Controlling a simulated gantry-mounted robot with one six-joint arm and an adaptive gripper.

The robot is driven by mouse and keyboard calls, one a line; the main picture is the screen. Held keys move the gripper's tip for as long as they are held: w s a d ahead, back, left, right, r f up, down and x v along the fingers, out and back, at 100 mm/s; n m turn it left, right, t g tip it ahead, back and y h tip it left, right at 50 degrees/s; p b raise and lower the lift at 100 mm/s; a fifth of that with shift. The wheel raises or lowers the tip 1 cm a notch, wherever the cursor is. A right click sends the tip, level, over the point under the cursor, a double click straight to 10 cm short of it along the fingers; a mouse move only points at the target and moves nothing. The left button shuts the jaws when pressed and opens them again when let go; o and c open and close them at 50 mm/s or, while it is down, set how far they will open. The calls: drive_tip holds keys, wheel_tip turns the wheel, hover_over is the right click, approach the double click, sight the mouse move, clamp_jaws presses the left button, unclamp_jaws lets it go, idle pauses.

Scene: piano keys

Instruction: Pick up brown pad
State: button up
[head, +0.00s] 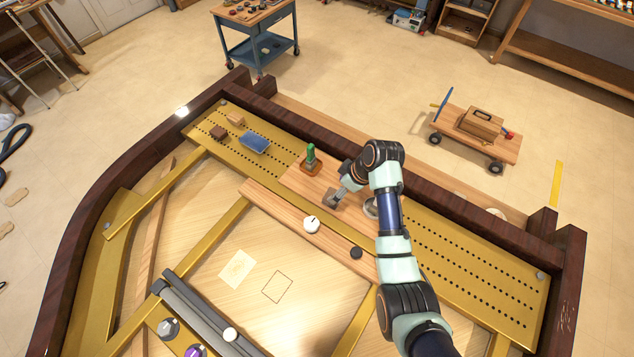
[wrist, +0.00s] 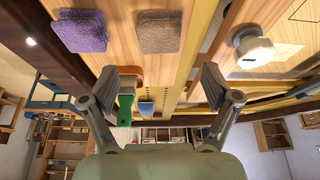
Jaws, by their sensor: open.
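A brown, rough-textured pad (wrist: 160,32) lies on the light wooden board, at the top middle of the wrist view. A purple pad (wrist: 82,30) lies to its left there. My gripper (wrist: 160,83) is open and empty, with its two fingers spread wide. The brown pad shows above the gap between the fingertips in the picture, and neither finger touches it. In the head view my gripper (head: 343,193) is low over the wooden board, and I cannot clearly tell the pad from the fingers there.
A white knob (head: 311,224) stands in front of my gripper, and a dark knob (head: 356,253) to its right. A green-handled tool (head: 311,158) on an orange-brown base stands close behind left. A blue block (head: 254,143) lies farther left. A dark wooden rim (head: 320,138) runs behind.

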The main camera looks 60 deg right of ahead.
drive_tip(key=shift+a+f, duration=0.1)
drive_tip(key=shift+f, duration=0.85)
drive_tip(key=b+x, duration=0.1)
drive_tip(key=x, duration=0.4)
drive_tip(key=shift+w+f, duration=0.1)
drive_tip(key=shift+f, duration=0.25)
drive_tip(key=c, duration=1.1)
drive_tip(key=shift+c, duration=0.2)
drive_tip(key=shift+r, duration=0.15)
wheel_tip(320, 180, up, 20)
drive_tip(key=p, duration=0.1)
drive_tip(key=shift+p, duration=0.4)
